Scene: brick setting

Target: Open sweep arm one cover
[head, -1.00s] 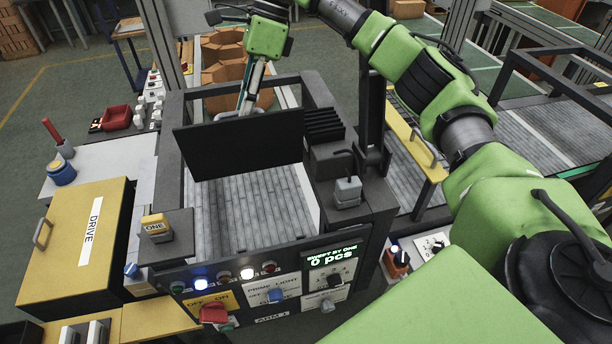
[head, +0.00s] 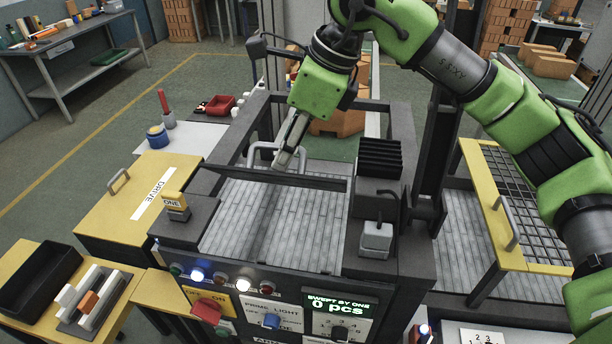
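The sweep arm one cover (head: 310,181) shows as a thin dark bar across the bay of the machine, seen nearly edge-on. A grey loop handle (head: 252,152) stands on its far side. My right gripper (head: 287,158) points down beside the handle, at its right end. Its fingers look close together, but I cannot tell whether they hold the handle or touch it. Below the cover lies the grey slatted floor of the bay (head: 270,220). My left gripper is not in view.
A yellow ONE block (head: 175,204) stands on the left corner post, a grey switch (head: 376,238) on the right. The front panel (head: 260,305) reads "0 pcs". A yellow DRIVE cover (head: 135,212) is at left, a yellow-framed mesh cover (head: 520,205) at right.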

